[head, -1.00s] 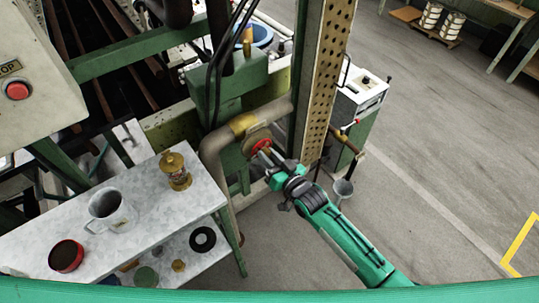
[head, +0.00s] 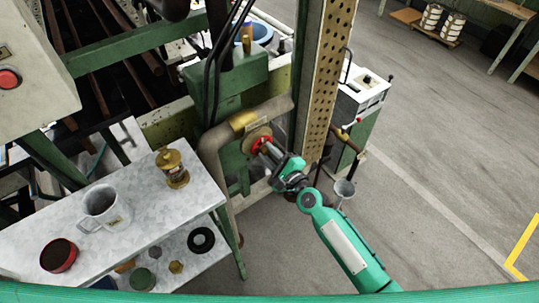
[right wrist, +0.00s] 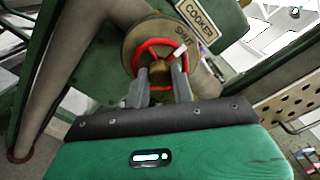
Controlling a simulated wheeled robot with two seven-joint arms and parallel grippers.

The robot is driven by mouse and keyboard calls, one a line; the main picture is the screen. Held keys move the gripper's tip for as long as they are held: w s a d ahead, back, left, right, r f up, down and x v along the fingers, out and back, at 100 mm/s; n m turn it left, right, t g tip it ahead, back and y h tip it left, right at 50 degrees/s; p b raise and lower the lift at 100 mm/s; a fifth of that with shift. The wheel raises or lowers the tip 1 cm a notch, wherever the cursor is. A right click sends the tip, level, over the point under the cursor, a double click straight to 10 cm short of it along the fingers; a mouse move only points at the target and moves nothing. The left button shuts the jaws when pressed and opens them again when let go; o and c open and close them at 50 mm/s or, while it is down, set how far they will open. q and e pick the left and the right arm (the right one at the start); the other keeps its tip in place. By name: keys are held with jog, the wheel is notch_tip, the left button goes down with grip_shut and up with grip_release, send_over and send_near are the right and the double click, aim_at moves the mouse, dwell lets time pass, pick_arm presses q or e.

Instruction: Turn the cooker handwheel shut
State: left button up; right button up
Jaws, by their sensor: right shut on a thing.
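The red cooker handwheel (head: 261,145) sits on a round plate at the pipe in the head view. In the right wrist view the handwheel (right wrist: 149,47) shows as a red ring with a brass hub, in front of a disc (right wrist: 180,62) lettered "SHUT". A "COOKER" sign (right wrist: 199,22) is beside it. My right gripper (head: 270,150) is at the wheel. In the right wrist view its two fingers (right wrist: 160,78) reach to the lower part of the wheel around the hub and are shut on it. A small white mark is at the rim's right. My left gripper is not in view.
A grey pipe (head: 213,165) bends down left of the wheel. A perforated post (head: 325,75) stands close to its right.

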jog(key=o, duration=0.9)
jog(key=shift+c, duration=0.2)
jog(key=shift+s, duration=0.1)
jog(key=v, duration=0.7)
